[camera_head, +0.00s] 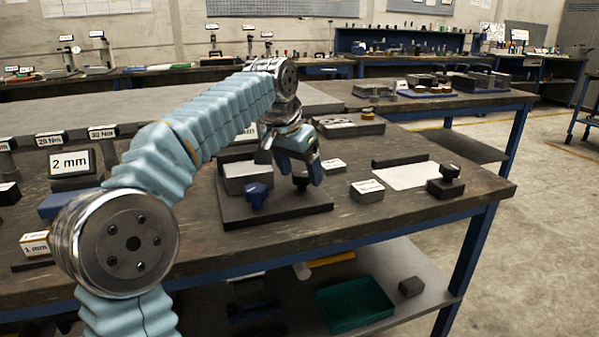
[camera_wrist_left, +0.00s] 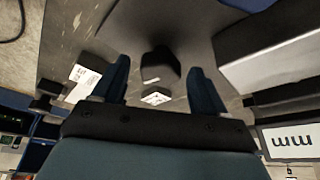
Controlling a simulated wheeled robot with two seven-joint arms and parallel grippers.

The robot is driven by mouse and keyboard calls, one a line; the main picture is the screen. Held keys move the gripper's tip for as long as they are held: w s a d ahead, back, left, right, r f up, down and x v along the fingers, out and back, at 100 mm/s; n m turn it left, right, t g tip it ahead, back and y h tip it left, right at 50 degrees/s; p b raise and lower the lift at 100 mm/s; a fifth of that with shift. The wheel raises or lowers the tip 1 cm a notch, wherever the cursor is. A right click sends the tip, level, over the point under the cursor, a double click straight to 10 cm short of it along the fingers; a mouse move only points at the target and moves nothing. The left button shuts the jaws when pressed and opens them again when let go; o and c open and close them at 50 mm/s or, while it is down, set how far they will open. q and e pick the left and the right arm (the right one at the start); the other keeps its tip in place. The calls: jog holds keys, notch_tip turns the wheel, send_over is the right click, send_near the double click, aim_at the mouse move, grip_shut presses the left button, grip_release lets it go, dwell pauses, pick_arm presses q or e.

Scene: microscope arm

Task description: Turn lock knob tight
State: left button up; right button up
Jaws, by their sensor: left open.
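My left gripper (camera_head: 297,168) is open above a dark base plate (camera_head: 290,212) on the workbench. A black knob (camera_head: 300,183) stands on the plate under the gripper, partly hidden by it. In the left wrist view the black knob (camera_wrist_left: 160,66) appears between the two spread blue fingers of my left gripper (camera_wrist_left: 160,82), with visible gaps on both sides. I cannot tell which knob is the lock knob. My right gripper is not in view.
A grey block (camera_head: 243,178) with a white label sits at the plate's back left. Small labelled blocks (camera_head: 367,191) and a white sheet (camera_head: 405,176) lie to the right. Another black knob piece (camera_head: 446,182) stands near the bench's right edge. A green tray (camera_head: 354,304) lies on the shelf below.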

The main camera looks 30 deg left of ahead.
pick_arm(q)
jog(key=shift+c, duration=0.3)
jog(key=c, duration=1)
